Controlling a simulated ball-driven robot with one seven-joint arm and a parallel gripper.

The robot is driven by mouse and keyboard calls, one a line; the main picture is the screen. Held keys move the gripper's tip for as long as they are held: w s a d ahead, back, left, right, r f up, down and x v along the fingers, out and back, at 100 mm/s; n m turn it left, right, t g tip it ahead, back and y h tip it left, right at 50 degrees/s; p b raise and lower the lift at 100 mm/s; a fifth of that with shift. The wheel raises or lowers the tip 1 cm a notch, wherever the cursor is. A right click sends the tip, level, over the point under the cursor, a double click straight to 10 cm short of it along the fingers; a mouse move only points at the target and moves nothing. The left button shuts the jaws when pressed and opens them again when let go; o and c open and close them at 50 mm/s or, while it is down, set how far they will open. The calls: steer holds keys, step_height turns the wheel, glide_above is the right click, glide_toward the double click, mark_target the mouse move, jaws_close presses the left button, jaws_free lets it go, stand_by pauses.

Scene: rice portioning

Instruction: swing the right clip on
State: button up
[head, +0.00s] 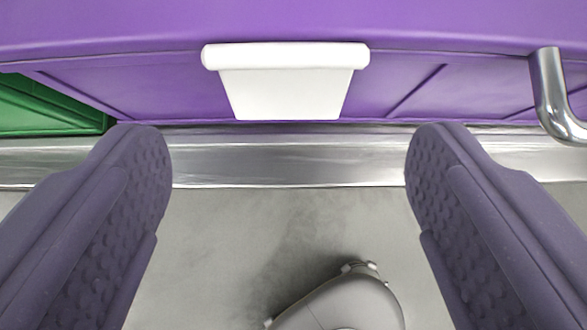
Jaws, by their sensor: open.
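A white clip (290,84) sits against the side of a purple box (420,25) at the top middle of the head view. It has a wide rounded bar along its top and a plate that narrows downward. Whether it is fastened or hanging loose I cannot tell. My gripper (288,137) is open and empty. Its two dark, dimpled fingers stand wide apart, one to the left and one to the right of the clip in the picture, with their tips just below it. Neither finger appears to touch the clip.
A shiny metal edge (290,160) runs across below the box. A green panel or box (45,108) shows at the far left. A bent metal tube (549,90) stands out at the right, near the right finger. Grey floor (225,230) lies below.

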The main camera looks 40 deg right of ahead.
mark_target(288, 106)
steer(key=f+b, duration=0.1)
steer(key=w+d+f+b, duration=0.1)
steer(key=f+b, duration=0.1)
steer(key=w+f+b, duration=0.1)
steer(key=b, duration=0.1)
steer(key=shift+w+d+f, duration=0.15)
steer(key=shift+d+f, duration=0.1)
steer(key=shift+f, duration=0.15)
steer(key=shift+w+d+f+b, duration=0.25)
steer(key=shift+w+f+b, duration=0.05)
steer(key=shift+w+b, duration=0.1)
steer(key=shift+r, duration=0.1)
steer(key=shift+c, duration=0.5)
steer(key=c, duration=0.5)
